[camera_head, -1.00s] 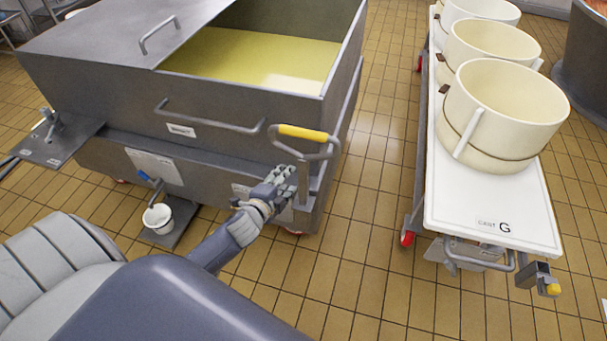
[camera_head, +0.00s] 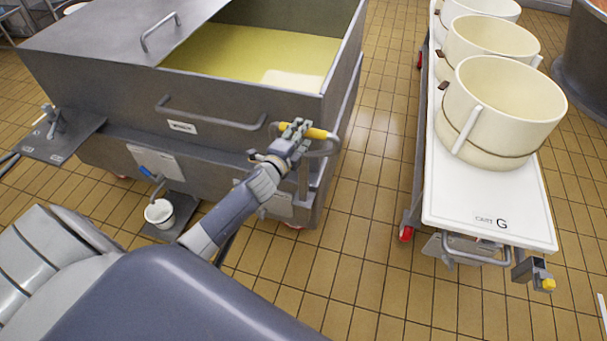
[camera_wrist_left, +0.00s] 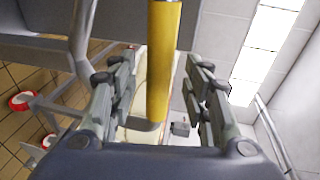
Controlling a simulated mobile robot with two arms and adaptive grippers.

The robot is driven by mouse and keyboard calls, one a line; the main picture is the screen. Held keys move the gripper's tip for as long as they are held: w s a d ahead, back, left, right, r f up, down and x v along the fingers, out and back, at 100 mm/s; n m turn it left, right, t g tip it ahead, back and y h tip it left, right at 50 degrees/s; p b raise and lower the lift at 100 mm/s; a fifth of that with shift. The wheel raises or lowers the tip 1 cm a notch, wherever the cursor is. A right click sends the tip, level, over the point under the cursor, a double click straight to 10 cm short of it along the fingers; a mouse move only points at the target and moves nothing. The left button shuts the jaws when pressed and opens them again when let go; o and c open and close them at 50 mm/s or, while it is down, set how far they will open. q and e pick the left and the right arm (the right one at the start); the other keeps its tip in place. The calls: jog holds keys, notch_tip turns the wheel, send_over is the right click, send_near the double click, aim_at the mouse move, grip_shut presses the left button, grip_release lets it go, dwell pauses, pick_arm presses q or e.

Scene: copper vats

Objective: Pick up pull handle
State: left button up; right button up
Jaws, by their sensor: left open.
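The pull handle is a grey metal loop with a yellow grip (camera_head: 318,133) at the near right corner of the steel vat (camera_head: 210,90). My left gripper (camera_head: 297,128) is at the yellow grip and hides its middle in the head view. In the left wrist view the yellow grip (camera_wrist_left: 163,60) runs between the two open fingers of my left gripper (camera_wrist_left: 160,92), with a visible gap on each side. My right gripper is not in view.
A white cart (camera_head: 485,205) marked G carries several cream tubs (camera_head: 510,105) on the right. Tiled floor (camera_head: 370,170) lies clear between vat and cart. A small white bucket (camera_head: 159,213) stands low at the vat's front.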

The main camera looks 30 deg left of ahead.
pick_arm(q)
jog(key=shift+x, duration=1.5)
grip_shut()
jog(key=shift+w+a+r, duration=0.1)
jog(key=shift+r, duration=0.05)
jog(key=shift+r, duration=0.1)
